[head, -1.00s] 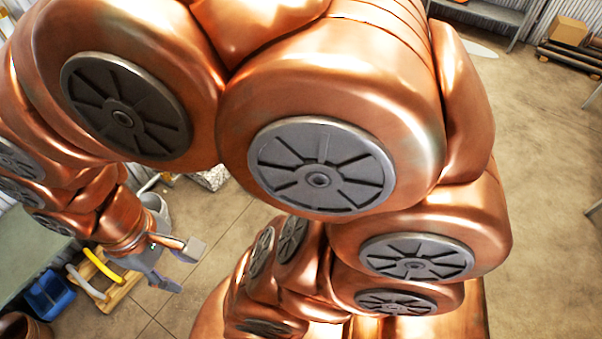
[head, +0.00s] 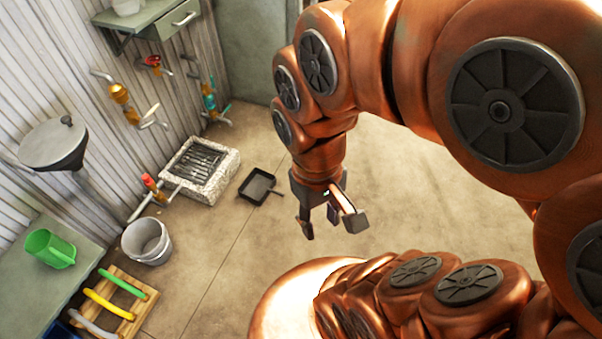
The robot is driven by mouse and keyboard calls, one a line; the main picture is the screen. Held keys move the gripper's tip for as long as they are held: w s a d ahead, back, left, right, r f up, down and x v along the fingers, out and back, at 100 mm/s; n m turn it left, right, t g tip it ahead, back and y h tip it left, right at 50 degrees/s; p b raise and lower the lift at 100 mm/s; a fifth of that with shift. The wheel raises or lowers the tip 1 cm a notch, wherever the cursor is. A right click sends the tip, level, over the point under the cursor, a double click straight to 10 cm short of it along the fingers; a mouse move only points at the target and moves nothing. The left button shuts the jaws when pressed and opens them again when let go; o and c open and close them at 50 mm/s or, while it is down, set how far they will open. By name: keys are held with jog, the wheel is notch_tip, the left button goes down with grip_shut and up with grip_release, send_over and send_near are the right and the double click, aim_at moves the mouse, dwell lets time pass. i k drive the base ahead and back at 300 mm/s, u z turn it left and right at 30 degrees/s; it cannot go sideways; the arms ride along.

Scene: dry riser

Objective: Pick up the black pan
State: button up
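The black pan (head: 257,187) is a shallow, square-looking pan lying on the concrete floor in the head view, with a short handle pointing right. It lies just right of a stone-rimmed floor drain. My gripper (head: 330,228) hangs in the air to the right of and lower in the picture than the pan, pointing down. Its fingers are spread apart and nothing shows between them. The pan is in full view and my gripper is apart from it.
The stone drain basin (head: 200,170) with a dark grate stands by the corrugated wall. A grey bucket (head: 147,241), a wooden rack (head: 130,318) with coloured hoses and a bench with a green jug (head: 50,249) are at left. Pipes and valves line the wall. Floor around the pan is mostly clear.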

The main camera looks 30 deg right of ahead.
aim_at(255, 188)
jog(key=z, duration=0.3)
jog(key=k, duration=0.6)
jog(key=u, duration=0.8)
jog(key=i, duration=1.75)
jog(key=z, duration=0.9)
jog(key=i, duration=0.7)
jog(key=z, duration=0.8)
